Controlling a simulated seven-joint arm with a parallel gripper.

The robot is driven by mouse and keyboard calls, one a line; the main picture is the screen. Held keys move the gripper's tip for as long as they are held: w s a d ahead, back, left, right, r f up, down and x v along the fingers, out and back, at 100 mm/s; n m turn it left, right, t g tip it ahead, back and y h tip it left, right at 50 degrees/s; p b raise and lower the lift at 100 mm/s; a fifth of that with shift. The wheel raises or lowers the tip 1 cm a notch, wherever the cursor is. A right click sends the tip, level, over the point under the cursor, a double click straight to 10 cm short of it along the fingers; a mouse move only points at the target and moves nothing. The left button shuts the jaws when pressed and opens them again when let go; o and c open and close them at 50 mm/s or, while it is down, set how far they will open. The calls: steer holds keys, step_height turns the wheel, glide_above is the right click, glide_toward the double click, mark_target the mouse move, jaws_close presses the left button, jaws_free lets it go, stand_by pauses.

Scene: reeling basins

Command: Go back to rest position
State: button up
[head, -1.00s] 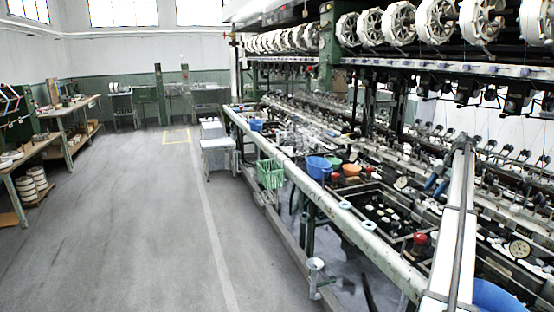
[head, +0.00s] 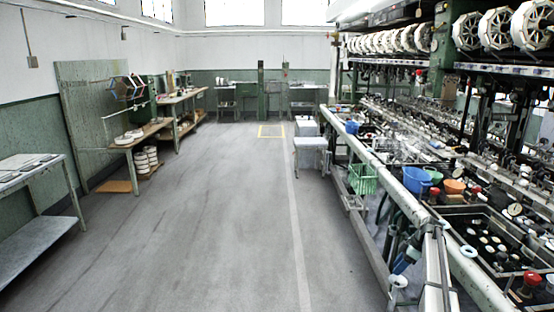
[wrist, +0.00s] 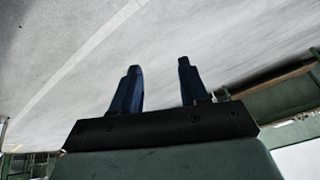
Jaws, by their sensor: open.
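My gripper (wrist: 159,65) is open in the wrist view. Its two dark blue fingers stand apart with nothing between them, and grey floor shows behind them. No object is held.
The machine's basins (head: 490,240) with white cocoons lie to the right, near a blue bowl (head: 416,180) and an orange bowl (head: 454,186). A green basket (head: 362,180) hangs on the rail. A stool (head: 310,145) stands in the aisle. The floor (head: 200,230) is clear left of the machine.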

steer(key=s+a+f+m+g+h, duration=0.1)
steer(key=s+a+f+m+g, duration=0.15)
steer(key=s+a+f, duration=0.95)
steer(key=s+a+f+m+g+h, duration=0.1)
steer(key=s+a+f+m, duration=0.3)
steer(key=s+a+f, duration=0.75)
steer(key=s+a+f+m+g+h, duration=0.1)
steer(key=s+a+f+m, duration=0.1)
steer(key=s, duration=1)
steer(key=s+a+f+m+g+h, duration=0.1)
steer(key=s+a+f+m, duration=0.1)
steer(key=s, duration=1)
steer(key=s+a+f+m+g+h, duration=0.1)
steer(key=s+a+f, duration=0.3)
steer(key=s, duration=0.9)
step_height(320, 180, down, 2)
steer(key=shift+a+f+m+g, duration=0.1)
steer(key=shift+a+m+g, duration=0.1)
steer(key=shift+m+g, duration=0.45)
